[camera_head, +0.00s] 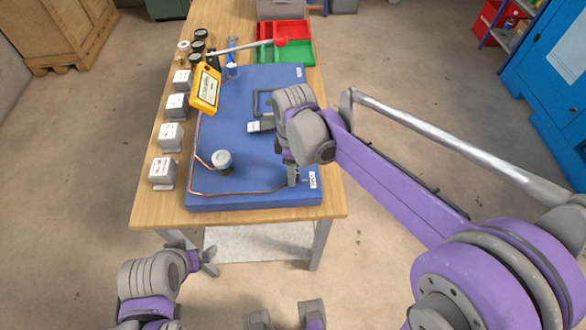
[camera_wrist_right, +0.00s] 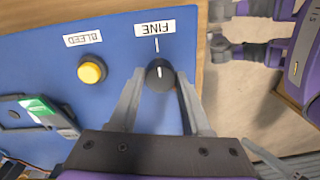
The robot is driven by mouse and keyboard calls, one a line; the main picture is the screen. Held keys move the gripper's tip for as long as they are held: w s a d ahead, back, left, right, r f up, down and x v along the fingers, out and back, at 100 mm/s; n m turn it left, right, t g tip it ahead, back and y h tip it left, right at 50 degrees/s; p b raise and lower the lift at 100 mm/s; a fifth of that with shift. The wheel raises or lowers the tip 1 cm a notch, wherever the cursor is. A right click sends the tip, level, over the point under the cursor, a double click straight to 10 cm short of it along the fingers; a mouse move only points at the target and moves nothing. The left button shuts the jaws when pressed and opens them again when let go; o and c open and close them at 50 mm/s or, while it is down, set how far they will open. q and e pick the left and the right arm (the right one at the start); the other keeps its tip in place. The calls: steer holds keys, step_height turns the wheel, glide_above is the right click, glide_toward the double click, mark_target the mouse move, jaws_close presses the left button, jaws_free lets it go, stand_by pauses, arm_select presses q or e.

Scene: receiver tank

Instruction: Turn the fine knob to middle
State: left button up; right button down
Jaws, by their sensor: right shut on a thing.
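The fine knob (camera_wrist_right: 159,75) is a small dark round knob on the blue panel (camera_wrist_right: 40,25). A white label (camera_wrist_right: 154,28) reading FINE, upside down in the right wrist view, lies beyond it, with a short line between. A light mark on the knob points roughly toward that line. My right gripper (camera_wrist_right: 158,92) is shut on the knob, one finger on each side. In the head view my right gripper (camera_head: 292,178) is at the panel's near right corner and hides the knob. My left gripper (camera_head: 207,262) is open and empty, off the table's near edge.
A yellow button (camera_wrist_right: 92,72) labelled BLEED sits beside the knob. A white round part (camera_head: 221,159) and copper pipe are on the panel (camera_head: 240,192). Grey boxes (camera_head: 171,137) line the table's left side. A yellow meter (camera_head: 205,88) and red and green trays (camera_head: 300,50) are farther back.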

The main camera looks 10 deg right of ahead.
steer(key=shift+c, duration=1.8)
jaws_free()
steer(key=shift+r, duration=0.1)
step_height(320, 180, up, 11)
steer(key=shift+w+f+p, duration=0.15)
steer(key=shift+f+p, duration=0.05)
steer(key=shift+p, duration=0.25)
steer(key=s+d+f+m+t+p, duration=0.1)
steer(key=s+d+f+m+t, duration=0.2)
steer(key=s+m, duration=0.4)
steer(key=s+d+f+m+t+p, duration=0.2)
steer(key=s+d+f+m, duration=0.3)
steer(key=s+d+m, duration=0.1)
steer(key=shift+s+d+m+t, duration=0.2)
steer(key=shift+s+m+t, duration=0.2)
steer(key=shift+s+m, duration=0.55)
